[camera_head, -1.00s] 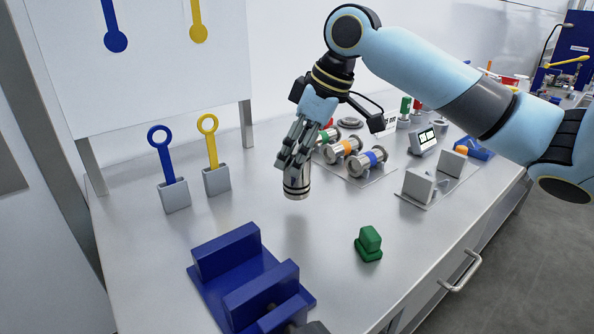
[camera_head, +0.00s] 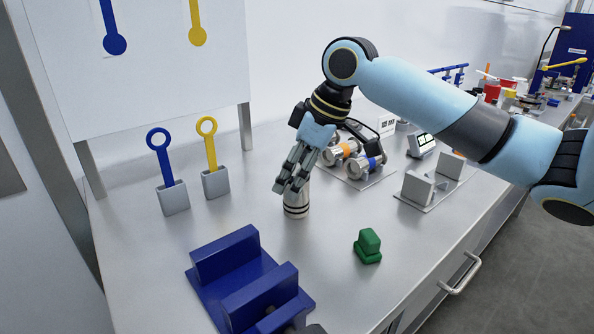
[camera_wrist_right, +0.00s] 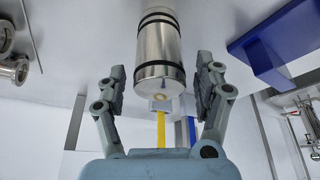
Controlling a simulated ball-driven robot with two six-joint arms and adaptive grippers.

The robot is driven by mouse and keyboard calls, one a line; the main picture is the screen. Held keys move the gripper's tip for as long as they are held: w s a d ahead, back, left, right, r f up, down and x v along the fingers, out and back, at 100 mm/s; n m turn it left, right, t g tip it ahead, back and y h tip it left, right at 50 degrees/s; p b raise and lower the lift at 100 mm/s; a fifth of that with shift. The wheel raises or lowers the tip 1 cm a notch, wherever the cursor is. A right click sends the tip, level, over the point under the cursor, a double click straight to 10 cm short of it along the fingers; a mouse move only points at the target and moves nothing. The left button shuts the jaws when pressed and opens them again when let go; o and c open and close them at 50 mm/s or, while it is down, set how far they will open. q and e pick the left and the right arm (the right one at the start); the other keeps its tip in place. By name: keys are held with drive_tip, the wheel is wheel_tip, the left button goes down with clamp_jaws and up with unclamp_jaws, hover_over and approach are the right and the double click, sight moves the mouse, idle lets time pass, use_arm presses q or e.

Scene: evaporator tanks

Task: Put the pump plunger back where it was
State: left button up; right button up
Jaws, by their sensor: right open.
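The pump plunger, which I take to be the silver cylinder with black bands (camera_head: 296,204), stands upright on the bench behind the blue block fixture. My right gripper (camera_head: 291,180) is directly above it, pointing down, with its fingers around the plunger's upper end. In the right wrist view the plunger (camera_wrist_right: 160,42) lies between the spread fingertips of the right gripper (camera_wrist_right: 161,70), with a small gap on each side. The gripper is open. The fingers hide part of the plunger's top in the head view. My left gripper does not show.
The blue fixture (camera_head: 209,259) is in front and a green block (camera_head: 368,245) to the right. Blue (camera_head: 161,163) and yellow (camera_head: 211,150) ring-handled tools stand in grey holders at left. Metal spools (camera_head: 362,165) and a grey bracket (camera_head: 419,189) are behind right. Bench between is clear.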

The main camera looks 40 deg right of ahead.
drive_tip(key=p+v, duration=0.2)
drive_tip(key=v, duration=1)
drive_tip(key=shift+r, duration=0.15)
idle(0.3)
